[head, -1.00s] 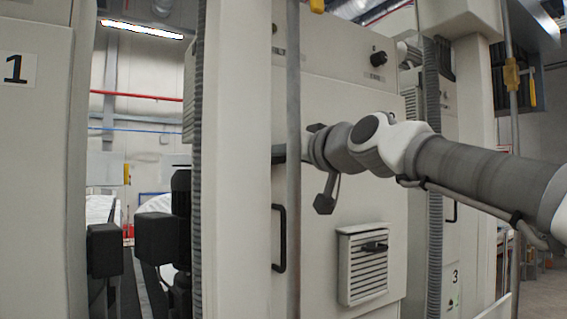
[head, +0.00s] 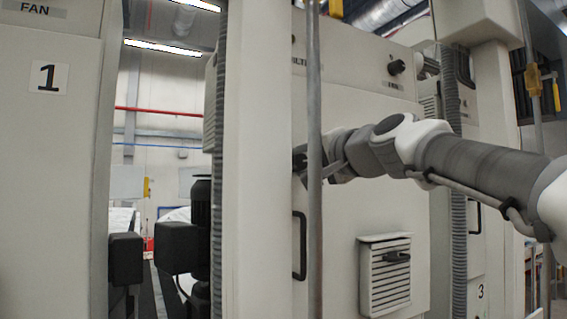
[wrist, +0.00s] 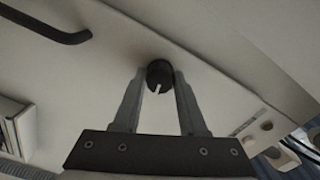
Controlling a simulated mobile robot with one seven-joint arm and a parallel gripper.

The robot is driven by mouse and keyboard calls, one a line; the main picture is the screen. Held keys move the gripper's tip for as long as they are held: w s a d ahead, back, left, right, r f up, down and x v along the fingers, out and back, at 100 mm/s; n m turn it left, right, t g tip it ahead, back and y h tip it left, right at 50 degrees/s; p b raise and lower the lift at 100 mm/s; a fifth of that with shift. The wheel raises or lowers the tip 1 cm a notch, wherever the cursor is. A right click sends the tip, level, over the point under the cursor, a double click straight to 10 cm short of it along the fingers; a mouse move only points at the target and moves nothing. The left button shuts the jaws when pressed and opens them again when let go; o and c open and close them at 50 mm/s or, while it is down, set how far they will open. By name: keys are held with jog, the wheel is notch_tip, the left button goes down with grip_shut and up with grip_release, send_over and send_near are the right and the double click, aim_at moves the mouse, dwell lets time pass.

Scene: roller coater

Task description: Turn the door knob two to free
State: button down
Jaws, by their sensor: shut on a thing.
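The door knob (wrist: 159,74) is a small black round knob with a pale slot mark, set in a pale door panel (head: 370,160). In the wrist view my gripper (wrist: 160,76) has one finger on each side of the knob, shut on it. The slot points down in that picture, slightly tilted. In the head view my gripper (head: 300,160) is at the left part of the panel, partly behind a grey vertical pole. The knob itself is hidden there.
The grey pole (head: 314,230) stands in front of the panel, close to my wrist. A black door handle (head: 300,245) and a louvred vent box (head: 386,275) are below my arm. Another black knob (head: 396,67) is above. A panel marked 1 (head: 48,77) stands at left.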

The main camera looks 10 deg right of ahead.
jog(key=shift+m, duration=1.1)
jog(key=shift+c, duration=2.3)
grip_release()
jog(key=b+v, duration=0.3)
jog(key=v, duration=1.4)
jog(key=shift+s, duration=0.2)
